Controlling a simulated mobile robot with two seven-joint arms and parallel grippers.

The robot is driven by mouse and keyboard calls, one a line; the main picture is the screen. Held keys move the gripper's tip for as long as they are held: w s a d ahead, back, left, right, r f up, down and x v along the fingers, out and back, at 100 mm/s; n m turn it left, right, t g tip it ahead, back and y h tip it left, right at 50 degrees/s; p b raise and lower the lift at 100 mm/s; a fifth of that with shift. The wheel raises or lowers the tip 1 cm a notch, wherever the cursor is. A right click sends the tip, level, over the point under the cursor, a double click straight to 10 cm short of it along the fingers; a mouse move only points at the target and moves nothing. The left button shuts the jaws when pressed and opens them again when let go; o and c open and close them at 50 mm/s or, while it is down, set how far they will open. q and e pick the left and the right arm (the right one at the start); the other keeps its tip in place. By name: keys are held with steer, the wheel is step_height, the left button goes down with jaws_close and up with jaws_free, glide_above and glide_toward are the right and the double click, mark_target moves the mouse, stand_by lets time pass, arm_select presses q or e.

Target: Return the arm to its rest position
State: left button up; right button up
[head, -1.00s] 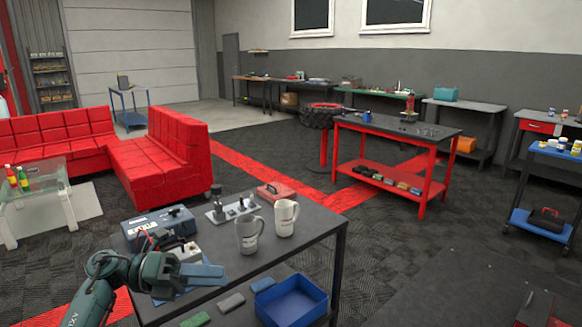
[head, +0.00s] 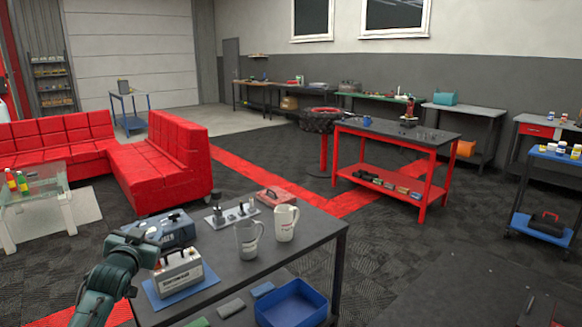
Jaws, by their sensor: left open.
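My left arm comes in from the lower left. Its gripper (head: 131,240) is by the left edge of the near table (head: 290,241), empty and apart from the things on it. Its fingers show poorly from this angle. To its right, a pale labelled block with a dark handle on top (head: 179,272) stands on a blue mat (head: 205,284). My right gripper is out of view.
A blue bin (head: 292,303) sits below. A red sofa (head: 165,165) and glass table (head: 38,200) are beyond.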

arm_select(q)
steer(key=s+d+f+g+h, duration=0.1)
steer(key=s+d+f, duration=0.4)
steer(key=s+f, duration=0.3)
steer(key=s+d+f+m+g+h, duration=0.1)
steer(key=s+d+f+g+h, duration=0.1)
steer(key=s+d+f, duration=0.45)
steer(key=s+d+f+g+h, duration=0.1)
steer(key=s+d+f, duration=0.3)
steer(key=s+f, duration=0.55)
steer(key=s+d+g, duration=0.1)
steer(key=s+d, duration=0.1)
steer(key=s, duration=0.5)
steer(key=s+d+g+h, duration=0.1)
steer(key=s+d, duration=0.2)
steer(key=s, duration=0.5)
steer(key=shift+f+n, duration=0.3)
steer(key=shift+f, duration=0.15)
